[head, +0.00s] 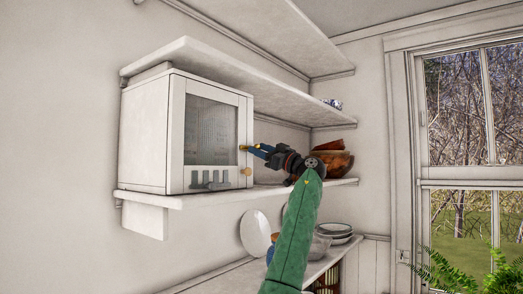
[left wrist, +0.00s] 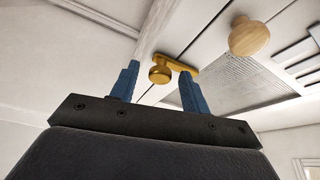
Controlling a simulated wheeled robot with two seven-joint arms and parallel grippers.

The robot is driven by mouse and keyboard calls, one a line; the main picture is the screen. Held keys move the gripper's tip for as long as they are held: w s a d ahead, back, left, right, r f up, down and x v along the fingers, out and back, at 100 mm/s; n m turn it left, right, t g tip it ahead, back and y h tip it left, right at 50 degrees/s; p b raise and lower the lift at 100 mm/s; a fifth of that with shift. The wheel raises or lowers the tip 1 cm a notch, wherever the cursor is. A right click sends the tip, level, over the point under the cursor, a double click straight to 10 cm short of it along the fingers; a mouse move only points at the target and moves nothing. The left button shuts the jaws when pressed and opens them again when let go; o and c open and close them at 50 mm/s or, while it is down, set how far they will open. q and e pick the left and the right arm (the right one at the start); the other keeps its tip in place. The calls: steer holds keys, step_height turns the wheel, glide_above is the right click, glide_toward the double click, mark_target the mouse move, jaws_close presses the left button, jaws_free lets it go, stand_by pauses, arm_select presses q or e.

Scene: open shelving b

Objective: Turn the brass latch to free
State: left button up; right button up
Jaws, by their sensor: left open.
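The brass latch (head: 243,148) is on the front right edge of a white cabinet (head: 145,135) with a glass door. In the left wrist view the latch (left wrist: 182,65) shows as a short bar with a round knob at one end. My left gripper (head: 256,150) is open beside the latch. In the wrist view its two blue fingers (left wrist: 158,80) stand apart, with the latch knob between them in the picture. I cannot tell whether they touch it. A round wooden knob (head: 247,171) sits below the latch, also seen in the wrist view (left wrist: 249,37). My right gripper is not in view.
The cabinet stands on a white shelf (head: 190,200), with another shelf (head: 220,75) close above. Brown bowls (head: 340,164) stand to the right behind my gripper. A white plate (head: 255,233) and dishes (head: 333,230) are below. A window is at the right.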

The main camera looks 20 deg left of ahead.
arm_select(q)
steer(key=c, duration=1)
